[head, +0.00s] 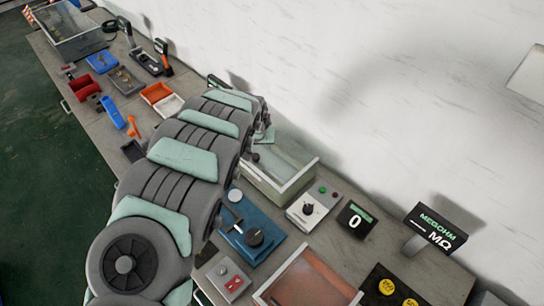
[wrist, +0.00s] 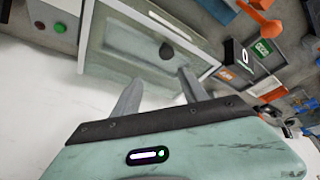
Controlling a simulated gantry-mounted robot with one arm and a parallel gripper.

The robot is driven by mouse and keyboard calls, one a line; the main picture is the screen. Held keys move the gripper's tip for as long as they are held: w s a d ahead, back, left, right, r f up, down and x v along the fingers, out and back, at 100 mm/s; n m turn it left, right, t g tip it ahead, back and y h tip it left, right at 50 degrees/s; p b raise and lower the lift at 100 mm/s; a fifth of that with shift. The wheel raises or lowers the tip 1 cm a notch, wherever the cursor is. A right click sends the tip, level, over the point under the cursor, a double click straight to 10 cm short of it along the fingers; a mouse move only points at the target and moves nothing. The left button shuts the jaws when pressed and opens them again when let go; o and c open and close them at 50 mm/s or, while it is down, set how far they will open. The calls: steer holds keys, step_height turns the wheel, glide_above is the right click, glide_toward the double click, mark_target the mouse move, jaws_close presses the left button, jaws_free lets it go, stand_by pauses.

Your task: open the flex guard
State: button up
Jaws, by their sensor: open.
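The flex guard (head: 299,180) is a clear box with a pale frame, standing on the bench against the wall in the head view. In the wrist view its clear panel (wrist: 120,45) fills the upper middle, with a dark round knob (wrist: 167,50) on it. My gripper (wrist: 159,77) is open, with its two grey fingers pointing at the panel and the knob just beyond and between the fingertips. Nothing is between the fingers. Whether they touch the panel, I cannot tell. In the head view my arm hides part of the guard's left side.
A blue fixture (head: 250,232) and an orange-bottomed clear box (head: 306,279) stand nearer. Trays and tools crowd the far left bench.

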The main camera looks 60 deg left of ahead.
mark_target(256, 156)
steer(key=shift+g, duration=0.3)
steer(key=b+x, duration=0.1)
steer(key=x, duration=0.1)
steer(key=s+b+x, duration=0.1)
steer(key=b+x, duration=0.1)
steer(key=x, duration=0.1)
steer(key=b+x, duration=0.1)
steer(key=x, duration=0.1)
steer(key=shift+s+f+b, duration=0.3)
steer(key=shift+f+b, duration=0.1)
steer(key=shift+f, duration=0.2)
steer(key=shift+w+a+f, duration=0.25)
steer(key=shift+w+f, duration=0.1)
steer(key=shift+f, duration=0.25)
steer(key=shift+a+f, duration=0.25)
steer(key=shift+f, duration=0.35)
steer(key=shift+c, duration=0.4)
jaws_close()
steer(key=shift+r, duration=0.1)
